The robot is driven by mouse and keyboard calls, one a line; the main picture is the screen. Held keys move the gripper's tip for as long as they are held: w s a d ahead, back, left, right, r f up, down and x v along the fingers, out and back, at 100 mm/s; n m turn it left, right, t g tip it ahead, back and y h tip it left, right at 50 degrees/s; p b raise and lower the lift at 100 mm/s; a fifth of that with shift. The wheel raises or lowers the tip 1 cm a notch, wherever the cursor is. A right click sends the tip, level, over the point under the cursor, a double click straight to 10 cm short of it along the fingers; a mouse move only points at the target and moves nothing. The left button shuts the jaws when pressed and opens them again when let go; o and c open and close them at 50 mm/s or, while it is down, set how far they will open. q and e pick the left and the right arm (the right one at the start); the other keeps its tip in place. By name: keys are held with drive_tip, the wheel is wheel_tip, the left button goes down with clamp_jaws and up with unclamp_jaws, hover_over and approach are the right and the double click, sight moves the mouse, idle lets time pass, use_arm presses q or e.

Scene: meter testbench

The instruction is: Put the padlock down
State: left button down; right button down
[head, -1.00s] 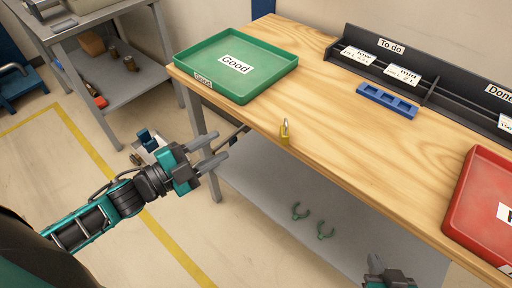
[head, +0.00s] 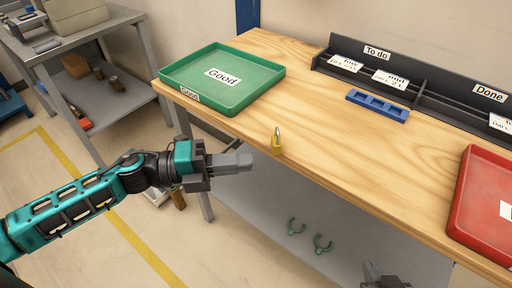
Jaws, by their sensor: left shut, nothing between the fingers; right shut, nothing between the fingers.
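A yellow padlock (head: 276,147) with a grey shackle stands on the wooden table (head: 340,150), close to its front edge and to the right of the green tray. My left gripper (head: 248,162) is shut and empty. In the picture it is just left of the padlock, in front of the table edge, and apart from it. My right gripper (head: 372,270) shows only partly at the bottom edge, shut, well below and right of the padlock.
The green "Good" tray (head: 262,88) lies at the table's left end. A red tray (head: 470,200) is at the right. A blue slotted block (head: 377,106) sits before the black rack (head: 430,97). The table's middle is clear.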

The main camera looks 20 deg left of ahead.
sight(272, 139)
use_arm(q)
drive_tip(key=shift+w+d, duration=0.4)
drive_tip(key=shift+w, duration=0.3)
drive_tip(key=shift+w+d, duration=0.35)
drive_tip(key=shift+w, duration=0.35)
drive_tip(key=shift+w+d, duration=0.4)
drive_tip(key=shift+w, duration=0.3)
drive_tip(key=w, duration=0.1)
drive_tip(key=w+d, duration=0.1)
drive_tip(key=w, duration=0.1)
drive_tip(key=shift+w+d, duration=0.1)
drive_tip(key=shift+w, duration=0.05)
drive_tip(key=shift+s, duration=0.2)
